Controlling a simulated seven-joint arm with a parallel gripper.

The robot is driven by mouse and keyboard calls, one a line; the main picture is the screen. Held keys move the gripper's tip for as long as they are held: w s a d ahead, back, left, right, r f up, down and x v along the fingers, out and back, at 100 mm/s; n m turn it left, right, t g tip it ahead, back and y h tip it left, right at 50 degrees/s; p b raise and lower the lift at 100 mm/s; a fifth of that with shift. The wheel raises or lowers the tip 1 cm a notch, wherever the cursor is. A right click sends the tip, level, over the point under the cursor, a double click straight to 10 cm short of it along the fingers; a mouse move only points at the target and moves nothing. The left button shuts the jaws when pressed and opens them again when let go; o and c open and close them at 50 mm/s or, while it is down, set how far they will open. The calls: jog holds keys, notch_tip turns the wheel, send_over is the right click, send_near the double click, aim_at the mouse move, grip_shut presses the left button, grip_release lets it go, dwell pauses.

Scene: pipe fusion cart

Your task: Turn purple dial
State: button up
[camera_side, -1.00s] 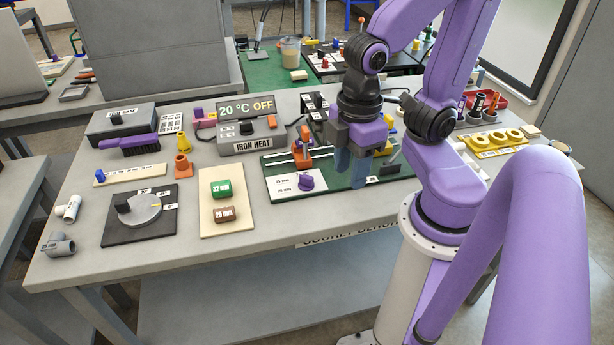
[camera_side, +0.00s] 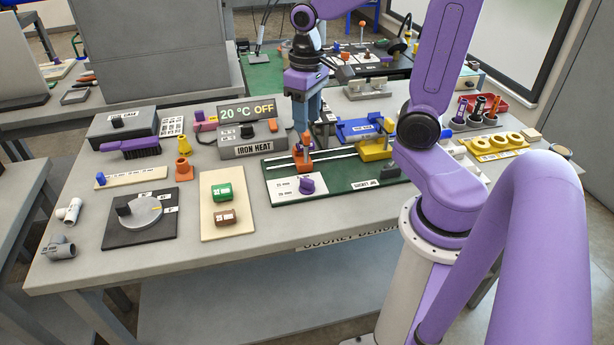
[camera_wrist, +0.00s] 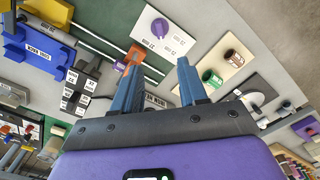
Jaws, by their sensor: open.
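The purple dial (camera_side: 307,186) sits on a white marked plate (camera_side: 285,189) at the front left of the green socket jig board (camera_side: 347,196). In the wrist view the dial (camera_wrist: 160,28) shows near the top middle, beyond the fingertips. My gripper (camera_side: 306,122) is open and empty, pointing down near the orange clamp piece, behind the dial in the side view. Its blue fingers (camera_wrist: 160,68) also show in the wrist view, apart from the dial with nothing between them. The printed marks on the plate are too small to read surely.
The orange clamp (camera_side: 303,153) stands just behind the dial. The iron heat box (camera_side: 248,136) stands to its left and a blue holder (camera_side: 359,130) behind right. A beige board with green and brown blocks (camera_side: 228,229) lies left of the jig.

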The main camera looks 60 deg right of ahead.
aim_at(307, 180)
notch_tip(307, 180, down, 17)
jog(key=shift+f, duration=0.15)
dwell(0.7)
grip_shut()
